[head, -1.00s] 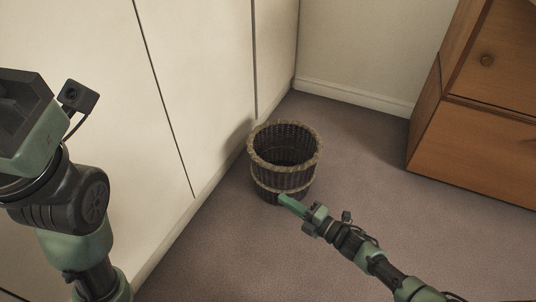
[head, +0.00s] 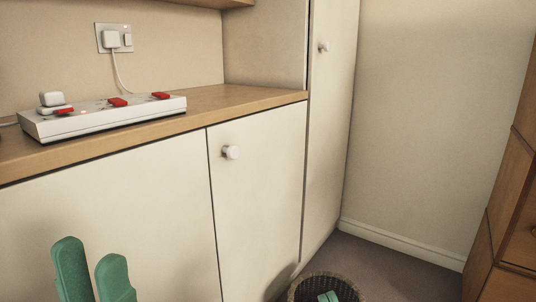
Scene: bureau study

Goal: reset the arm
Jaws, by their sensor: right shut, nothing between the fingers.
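My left gripper (head: 92,262) shows at the bottom left as two green fingers pointing up. They are apart with nothing visible between them, in front of the white cupboard fronts. My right gripper (head: 328,297) shows only as small green fingertips at the bottom edge, shut and empty. They overlap the wicker basket (head: 309,277) in the picture. I cannot tell whether they are inside it or in front of it. Both arms are otherwise out of view.
A white power strip (head: 110,118) with red switches and a plug lies on the wooden counter (head: 240,101). A wall socket (head: 114,39) is above it. White cupboards (head: 262,210) stand below. A wooden cabinet (head: 500,210) is at right; carpet (head: 385,265) lies between.

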